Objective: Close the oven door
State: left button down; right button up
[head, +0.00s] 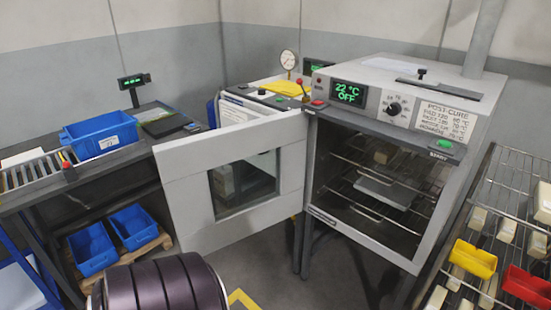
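The oven (408,150) stands right of centre, a grey box with a display reading "22 °C OFF" and a dark interior. Its door (183,195) is white with a dark window and hangs wide open to the left, hinged at the oven's left front edge. Neither of my grippers shows in the head view. A dark, ribbed, rounded part at the bottom left looks like part of my own arm.
A bench with a blue bin (98,134) stands at the left, with blue crates (92,248) on a pallet below. A wire rack at the right holds pale blocks, a yellow tray (472,259) and a red tray (527,287). Floor (275,275) shows clear before the oven.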

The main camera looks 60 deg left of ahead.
aim_at(183, 164)
jog(key=j+z, duration=0.1)
jog(key=j, duration=0.4)
jog(key=k+j+z, duration=0.15)
jog(key=j, duration=0.4)
jog(key=j+z, duration=0.1)
jog(key=j, duration=0.4)
jog(key=k+j+z, duration=0.15)
jog(key=j, duration=0.35)
jog(key=k+j, duration=0.1)
jog(key=j, duration=0.3)
jog(key=k+j, duration=0.1)
jog(key=j, duration=0.35)
jog(key=k+j, duration=0.1)
jog(key=j, duration=0.3)
jog(key=k+j, duration=0.1)
jog(key=j, duration=0.3)
jog(key=k+j, duration=0.1)
jog(key=j, duration=0.35)
jog(key=k+j, duration=0.1)
jog(key=j, duration=0.3)
